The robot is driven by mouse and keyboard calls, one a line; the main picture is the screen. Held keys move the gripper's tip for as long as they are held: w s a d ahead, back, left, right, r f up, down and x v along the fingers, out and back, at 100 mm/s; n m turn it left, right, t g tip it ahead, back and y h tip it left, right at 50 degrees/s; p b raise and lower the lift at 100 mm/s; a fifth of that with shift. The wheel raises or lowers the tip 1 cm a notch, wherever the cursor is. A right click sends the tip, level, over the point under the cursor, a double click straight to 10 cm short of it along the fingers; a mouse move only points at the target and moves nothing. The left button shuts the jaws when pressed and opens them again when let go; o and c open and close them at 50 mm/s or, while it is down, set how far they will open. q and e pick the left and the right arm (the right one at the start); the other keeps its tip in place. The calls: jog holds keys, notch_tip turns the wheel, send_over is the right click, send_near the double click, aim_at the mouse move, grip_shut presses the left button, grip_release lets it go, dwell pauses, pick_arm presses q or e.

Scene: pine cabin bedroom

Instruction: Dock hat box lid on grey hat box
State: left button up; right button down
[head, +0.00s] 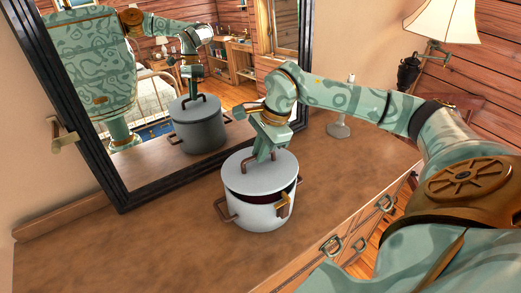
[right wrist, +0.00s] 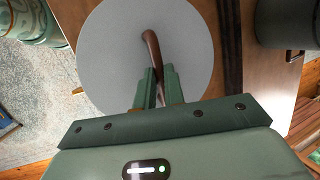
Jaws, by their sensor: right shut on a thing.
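The grey hat box (head: 254,213) stands upright on the brown dresser top, with brown handles on its sides and a brown latch-like piece at its front right. The round grey hat box lid (head: 243,178) is over the box mouth. A dark reddish gap shows between lid and rim at the right front, so the lid is not flush there. My right gripper (head: 264,152) is shut on the lid's brown handle. In the right wrist view the lid (right wrist: 120,60) is a pale disc hiding the box, with the fingers (right wrist: 157,88) at its handle.
A black-framed mirror (head: 88,150) stands behind the box and reflects the box and my arm. A small pale stand (head: 340,125) is at the back right of the dresser top (head: 120,245). A lamp (head: 440,25) is beyond. The dresser top left of the box is clear.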

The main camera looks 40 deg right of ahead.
aim_at(272, 163)
jog(key=shift+f, duration=0.5)
dwell(0.5)
jog(key=shift+f+b, duration=0.15)
jog(key=shift+b, duration=0.15)
jog(key=shift+s+a+f, duration=0.1)
jog(key=shift+s+f, duration=0.15)
jog(key=shift+f, duration=0.3)
jog(key=shift+b, duration=0.3)
jog(key=c, duration=1.8)
grip_release()
jog(key=shift+f, duration=0.1)
jog(key=shift+o, duration=0.2)
jog(key=shift+w, duration=0.3)
jog(key=shift+p+v, duration=0.85)
jog(key=shift+v, duration=0.35)
jog(key=p+v, duration=0.7)
jog(key=v, duration=0.2)
